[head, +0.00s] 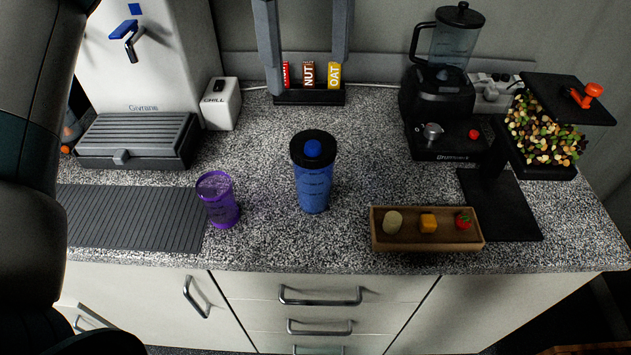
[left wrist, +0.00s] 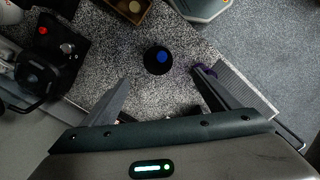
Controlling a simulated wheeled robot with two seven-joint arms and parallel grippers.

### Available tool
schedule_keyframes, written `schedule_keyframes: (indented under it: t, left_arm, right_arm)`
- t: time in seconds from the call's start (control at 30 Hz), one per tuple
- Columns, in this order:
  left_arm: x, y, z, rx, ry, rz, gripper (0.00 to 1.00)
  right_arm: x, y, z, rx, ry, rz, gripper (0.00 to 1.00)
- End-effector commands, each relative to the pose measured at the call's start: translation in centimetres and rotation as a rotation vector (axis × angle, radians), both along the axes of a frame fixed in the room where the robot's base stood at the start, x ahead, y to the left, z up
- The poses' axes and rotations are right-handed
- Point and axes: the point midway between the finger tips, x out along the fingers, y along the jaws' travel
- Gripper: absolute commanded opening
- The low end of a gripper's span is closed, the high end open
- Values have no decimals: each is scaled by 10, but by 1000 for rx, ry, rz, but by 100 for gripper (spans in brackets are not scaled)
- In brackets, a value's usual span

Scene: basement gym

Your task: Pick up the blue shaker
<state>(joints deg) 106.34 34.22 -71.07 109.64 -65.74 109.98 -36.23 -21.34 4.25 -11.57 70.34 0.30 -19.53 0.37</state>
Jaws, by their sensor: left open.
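The blue shaker (head: 314,188) stands upright on the speckled counter near the middle of the head view, with a black lid and a blue cap. In the left wrist view the shaker (left wrist: 158,60) is seen from above, just beyond the gap between the fingertips. My left gripper (head: 307,90) is open and empty, its two grey fingers hanging down from the top edge, behind the shaker in the head view. The gripper (left wrist: 162,77) also shows in the wrist view, apart from the shaker. My right gripper is not in view.
A purple cup (head: 219,203) stands left of the shaker, by a ridged grey mat (head: 130,215). A wooden tray (head: 380,238) with small food items lies right. Counter around the shaker is bare.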

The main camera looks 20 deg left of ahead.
Motion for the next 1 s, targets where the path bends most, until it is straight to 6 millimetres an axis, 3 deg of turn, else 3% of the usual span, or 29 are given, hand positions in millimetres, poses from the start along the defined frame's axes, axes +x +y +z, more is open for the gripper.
schedule_keyframes:
  t: [0.57, 1.0]
  left_arm:
    - [1, 5, -5, 17, -8, 4, 82]
    - [0, 5, -75, 19, -5, 3, 82]
  right_arm:
    - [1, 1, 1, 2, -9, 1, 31]
    - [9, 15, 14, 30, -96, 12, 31]
